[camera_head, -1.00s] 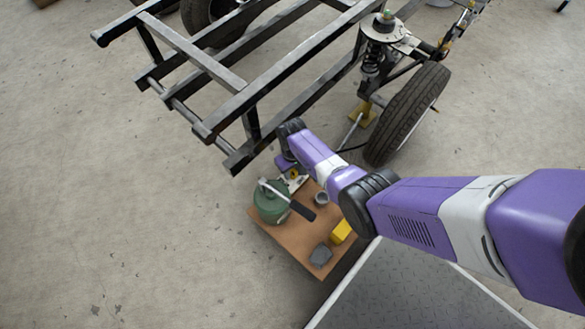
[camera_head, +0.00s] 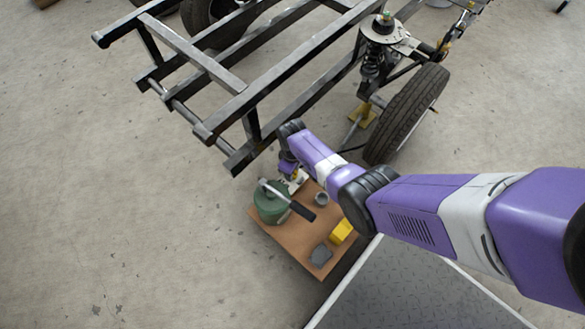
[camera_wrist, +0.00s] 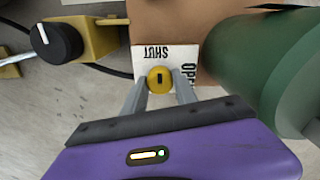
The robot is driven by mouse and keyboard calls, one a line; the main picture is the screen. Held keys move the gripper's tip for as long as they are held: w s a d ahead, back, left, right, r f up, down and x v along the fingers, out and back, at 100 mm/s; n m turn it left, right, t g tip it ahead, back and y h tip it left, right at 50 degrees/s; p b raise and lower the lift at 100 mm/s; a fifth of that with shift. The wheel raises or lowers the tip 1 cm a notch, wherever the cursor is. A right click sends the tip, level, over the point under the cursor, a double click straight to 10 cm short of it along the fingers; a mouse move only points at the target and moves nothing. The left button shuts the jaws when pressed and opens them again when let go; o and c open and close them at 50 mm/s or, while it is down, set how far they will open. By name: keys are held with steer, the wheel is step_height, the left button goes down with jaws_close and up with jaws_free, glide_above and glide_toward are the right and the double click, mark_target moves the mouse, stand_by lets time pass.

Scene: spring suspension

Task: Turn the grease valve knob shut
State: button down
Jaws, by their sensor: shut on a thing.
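A round yellow knob (camera_wrist: 160,75) with a short black mark sits on a white plate (camera_wrist: 146,60) lettered SHUT and OPEN. In the wrist view SHUT reads upside down above the knob, and OPEN is to its right, partly hidden by a finger. The black mark lies roughly in line with SHUT. My gripper (camera_wrist: 160,84) is shut on the yellow knob, one finger on each side. In the head view my wrist (camera_head: 289,166) is over the back corner of the brown board, hiding the knob.
A green grease pot (camera_head: 270,207) with a dark lever handle stands close to the right of the fingers in the wrist view. A black knob (camera_wrist: 57,41) on a yellow bracket is to the left. A yellow block (camera_head: 341,231) and grey piece (camera_head: 321,255) lie on the board (camera_head: 291,239). The chassis frame (camera_head: 276,75) is behind.

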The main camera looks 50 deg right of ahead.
steer(key=c, duration=1)
jaws_free()
steer(key=shift+o, duration=0.2)
step_height(320, 180, up, 8)
steer(key=p, duration=0.4)
steer(key=shift+f+p, duration=0.1)
steer(key=shift+p, duration=0.3)
